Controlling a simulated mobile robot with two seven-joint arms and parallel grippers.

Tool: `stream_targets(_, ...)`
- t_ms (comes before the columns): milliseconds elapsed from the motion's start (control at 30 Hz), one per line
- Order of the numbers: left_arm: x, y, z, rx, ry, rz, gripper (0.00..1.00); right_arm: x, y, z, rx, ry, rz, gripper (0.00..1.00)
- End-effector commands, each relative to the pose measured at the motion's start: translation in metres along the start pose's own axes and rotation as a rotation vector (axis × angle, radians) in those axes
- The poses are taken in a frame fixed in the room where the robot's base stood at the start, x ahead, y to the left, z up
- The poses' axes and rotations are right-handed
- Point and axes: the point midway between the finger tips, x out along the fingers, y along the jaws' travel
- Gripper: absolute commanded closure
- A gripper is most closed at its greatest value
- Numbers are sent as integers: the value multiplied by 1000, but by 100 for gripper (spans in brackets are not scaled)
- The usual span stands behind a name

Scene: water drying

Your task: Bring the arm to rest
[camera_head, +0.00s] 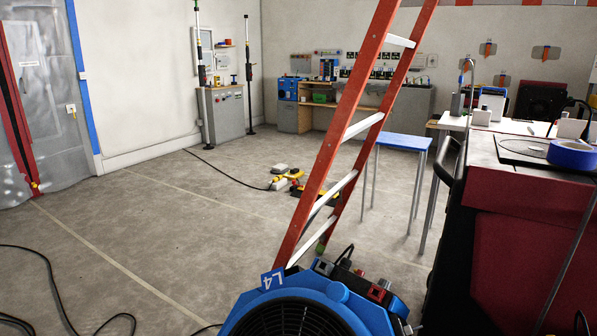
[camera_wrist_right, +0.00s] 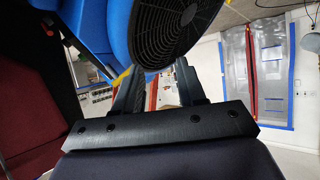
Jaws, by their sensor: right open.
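My right gripper (camera_wrist_right: 158,82) shows in the right wrist view, its two dark fingers apart with nothing between them. A blue fan (camera_wrist_right: 112,40) with a round black grille is beyond the fingertips in that view; I cannot tell whether the fingers touch it. In the head view the blue fan (camera_head: 252,303), with an "L4" label, is at the bottom centre, cut off by the lower edge. Neither gripper shows in the head view. My left gripper is out of sight in both views.
A red ladder (camera_head: 337,130) leans up behind the fan. A dark red cart (camera_head: 525,220) with a blue tape roll (camera_head: 572,154) stands at the right. A blue-topped stool (camera_head: 404,141) is behind. A black cable (camera_head: 60,300) lies at left; the floor (camera_head: 150,235) is mostly clear.

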Motion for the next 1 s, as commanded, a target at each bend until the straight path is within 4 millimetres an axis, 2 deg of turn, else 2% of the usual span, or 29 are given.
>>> stream_targets(33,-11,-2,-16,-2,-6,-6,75,-8,9,-15,-1,-11,21,60)
stream_targets(800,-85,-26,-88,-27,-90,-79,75,-80,34,-87,30,-98,97,60)
stream_targets(1000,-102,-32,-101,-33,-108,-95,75,-98,39,-100,36,-116,113,60)
